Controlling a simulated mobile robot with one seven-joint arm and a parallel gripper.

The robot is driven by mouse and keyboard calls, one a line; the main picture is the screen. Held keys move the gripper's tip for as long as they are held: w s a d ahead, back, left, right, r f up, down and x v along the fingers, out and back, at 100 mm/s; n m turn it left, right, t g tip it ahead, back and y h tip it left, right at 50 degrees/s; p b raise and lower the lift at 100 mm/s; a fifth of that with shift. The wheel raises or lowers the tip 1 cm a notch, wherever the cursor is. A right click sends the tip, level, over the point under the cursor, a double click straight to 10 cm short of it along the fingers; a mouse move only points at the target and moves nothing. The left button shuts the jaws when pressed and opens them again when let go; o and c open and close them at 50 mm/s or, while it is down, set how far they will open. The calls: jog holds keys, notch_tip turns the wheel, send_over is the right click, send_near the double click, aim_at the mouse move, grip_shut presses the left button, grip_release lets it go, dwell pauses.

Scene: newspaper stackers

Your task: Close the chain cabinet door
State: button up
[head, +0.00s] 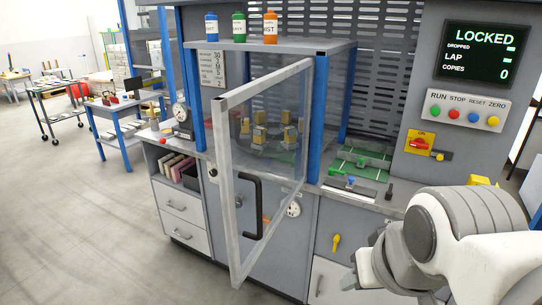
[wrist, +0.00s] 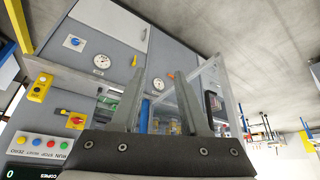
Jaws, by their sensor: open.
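The chain cabinet door (head: 228,192) is a clear panel in a grey frame. It stands swung open toward me, with a black bar handle (head: 257,208) on it. The blue-posted cabinet (head: 199,120) behind it holds several yellow and grey parts, seen through the clear panel. My gripper (head: 362,268) is at the lower right of the head view, right of the door and apart from it. In the wrist view, which is turned upside down, my gripper (wrist: 162,82) is open and empty. The door (wrist: 207,70) and handle (wrist: 214,102) show beyond its right finger.
A control panel with a LOCKED screen (head: 482,54) and coloured buttons stands at the right. Blue, green and orange bottles (head: 239,27) stand on the cabinet top. Drawers (head: 184,205) are below the counter at left. The floor (head: 75,235) at left is clear.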

jog(key=shift+w+a+r+m+p, duration=0.2)
jog(key=shift+w+r+m+p, duration=0.1)
jog(key=shift+m+p, duration=0.2)
jog(key=c, duration=0.5)
jog(key=w+m+g+y+p, duration=0.1)
jog(key=w+m, duration=0.1)
jog(key=m, duration=0.1)
jog(key=w+a+m+g+y+p, duration=0.1)
jog(key=w+m+p, duration=0.1)
jog(key=w+a+m+g+y+p, duration=0.1)
jog(key=w+m+y, duration=0.1)
jog(key=m, duration=0.1)
jog(key=shift+w+a+r+m+g+p, duration=0.1)
jog(key=shift+r+m+g+p, duration=0.2)
jog(key=shift+r, duration=0.05)
grip_shut()
jog(key=w+d+f+m+y+p, duration=0.1)
jog(key=w+m+y+p, duration=0.3)
jog(key=w+m, duration=0.55)
jog(key=w+a+f+m+p, duration=0.1)
jog(key=w+a+f, duration=0.2)
jog(key=a+f, duration=0.5)
jog(key=shift+a+m+y+p, duration=0.35)
jog(key=shift+a+y, duration=0.05)
jog(key=shift+a, duration=0.7)
